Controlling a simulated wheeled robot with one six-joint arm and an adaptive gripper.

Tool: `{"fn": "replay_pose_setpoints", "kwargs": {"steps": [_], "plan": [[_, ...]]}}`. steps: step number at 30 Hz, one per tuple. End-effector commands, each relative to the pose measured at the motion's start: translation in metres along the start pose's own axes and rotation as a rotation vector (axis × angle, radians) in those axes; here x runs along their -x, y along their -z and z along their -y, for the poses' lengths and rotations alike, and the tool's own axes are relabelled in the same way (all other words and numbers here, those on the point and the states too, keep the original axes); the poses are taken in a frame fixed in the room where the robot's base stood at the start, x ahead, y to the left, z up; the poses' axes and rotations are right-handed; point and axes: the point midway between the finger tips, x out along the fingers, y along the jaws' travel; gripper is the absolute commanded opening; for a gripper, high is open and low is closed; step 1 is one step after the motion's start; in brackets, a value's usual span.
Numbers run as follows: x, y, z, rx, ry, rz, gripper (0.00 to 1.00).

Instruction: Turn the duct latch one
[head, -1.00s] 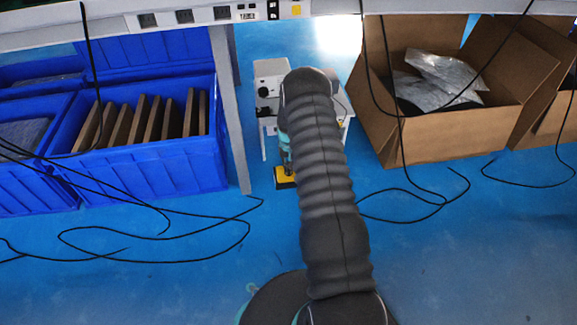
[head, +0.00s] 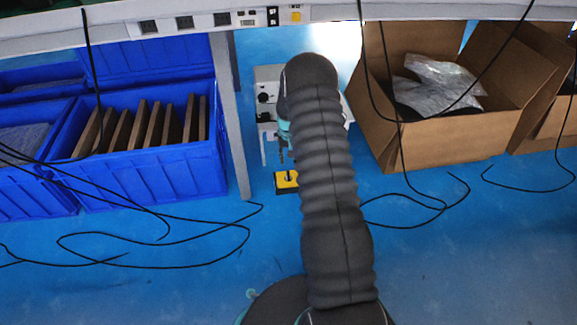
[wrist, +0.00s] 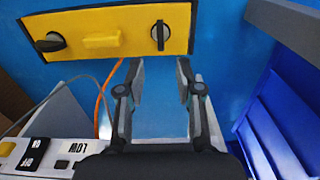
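A yellow panel (wrist: 110,28) with a dark edge spans the upper part of the wrist view. It carries two black latches: the left latch (wrist: 50,42) lies roughly horizontal, and the right latch (wrist: 160,36) stands upright. A raised yellow block (wrist: 103,37) is between them. No label shows which is latch one. My gripper (wrist: 160,75) is open and empty, its fingertips below the right latch and apart from it in the picture. In the head view the panel (head: 284,187) shows small and low, partly hidden by my arm.
A light machine (head: 265,80) stands behind my arm. Blue crates (head: 150,175) stand left, an open cardboard box (head: 440,140) right. Black cables (head: 190,218) lie on the floor.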

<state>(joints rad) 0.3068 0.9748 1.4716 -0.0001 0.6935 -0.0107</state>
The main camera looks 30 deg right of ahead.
Motion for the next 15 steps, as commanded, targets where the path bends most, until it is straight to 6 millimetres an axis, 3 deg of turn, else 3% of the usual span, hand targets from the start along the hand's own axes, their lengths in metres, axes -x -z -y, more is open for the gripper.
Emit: {"fn": "replay_pose_setpoints", "kwargs": {"steps": [6, 15], "plan": [[0.032, 0.001, 0.000, 0.000, 0.000, -0.001, 0.35], [0.042, 0.000, 0.000, 0.000, 0.000, 0.000, 0.35]]}}
